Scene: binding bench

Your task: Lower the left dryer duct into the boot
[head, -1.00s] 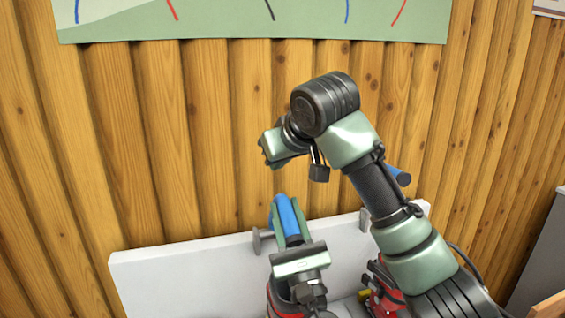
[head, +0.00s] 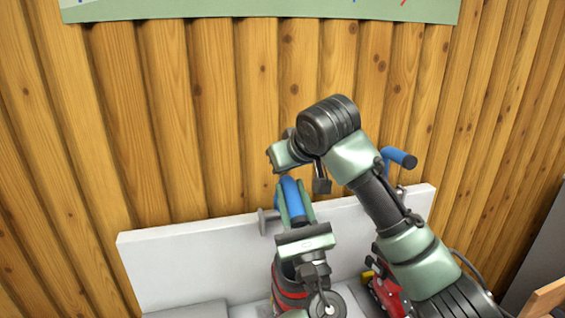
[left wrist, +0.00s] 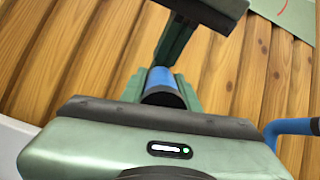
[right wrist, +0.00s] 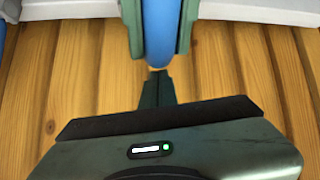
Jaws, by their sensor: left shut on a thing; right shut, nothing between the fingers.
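The left dryer duct (head: 290,198), a blue tube, is held upright-ish between the fingers of my left gripper (head: 293,212), in front of the white board. In the left wrist view the duct (left wrist: 163,80) shows its dark end between the green fingers. My right gripper (head: 276,158) is shut and empty, just above the duct's top. In the right wrist view its closed fingertips (right wrist: 157,80) point at the duct (right wrist: 158,30), close to it; contact cannot be told. A red and black shape (head: 290,287), perhaps the boot, is mostly hidden behind my left arm.
A second blue duct (head: 401,158) bends out at the right, behind my right arm, above another red object (head: 388,293). The white board (head: 185,265) carries a grey peg (head: 264,222). A wooden wall (head: 230,120) stands close behind. Space left of the duct is free.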

